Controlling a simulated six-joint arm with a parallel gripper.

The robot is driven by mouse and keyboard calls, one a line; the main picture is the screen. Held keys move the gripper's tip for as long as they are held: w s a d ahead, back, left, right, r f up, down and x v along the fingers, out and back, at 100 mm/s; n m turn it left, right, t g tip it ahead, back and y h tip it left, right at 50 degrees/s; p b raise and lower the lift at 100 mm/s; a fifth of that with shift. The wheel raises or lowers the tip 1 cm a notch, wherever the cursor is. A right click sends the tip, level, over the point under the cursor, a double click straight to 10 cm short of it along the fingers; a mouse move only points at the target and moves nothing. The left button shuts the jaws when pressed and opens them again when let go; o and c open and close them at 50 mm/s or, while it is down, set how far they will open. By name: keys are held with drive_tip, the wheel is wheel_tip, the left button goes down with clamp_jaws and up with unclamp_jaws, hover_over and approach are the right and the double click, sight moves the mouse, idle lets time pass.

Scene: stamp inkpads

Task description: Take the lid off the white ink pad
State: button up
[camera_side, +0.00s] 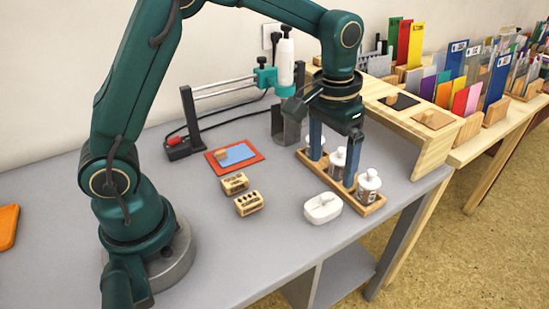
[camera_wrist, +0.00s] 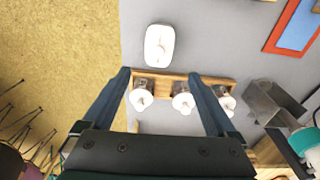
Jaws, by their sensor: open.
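The white ink pad (camera_side: 323,208) sits on the grey table, in front of and left of the bottle tray. It has a rounded rectangular shape and a small raised knob on top of its lid. The lid is on it. In the wrist view the white ink pad (camera_wrist: 159,44) lies above the tray, beyond my fingertips. My gripper (camera_side: 333,158) is open and empty, pointing down over the bottle tray. In the wrist view my gripper (camera_wrist: 158,78) has its fingers spread wide, apart from the ink pad.
A wooden tray (camera_side: 376,206) holds white-capped bottles (camera_side: 367,186) below my gripper. Two wooden stamp blocks (camera_side: 248,203), a red-framed blue pad (camera_side: 236,155) and a grey metal holder (camera_side: 286,126) stand nearby. A wooden shelf (camera_side: 420,139) is at the right. The front table is clear.

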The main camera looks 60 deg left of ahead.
sight(325, 196)
drive_tip(key=shift+g, duration=0.5)
drive_tip(key=f, duration=0.6)
drive_tip(key=shift+s+d+f, duration=0.2)
drive_tip(key=shift+s+f, duration=0.1)
drive_tip(key=shift+f, duration=0.8)
drive_tip(key=c, duration=1.4)
drive_tip(key=shift+r, duration=0.15)
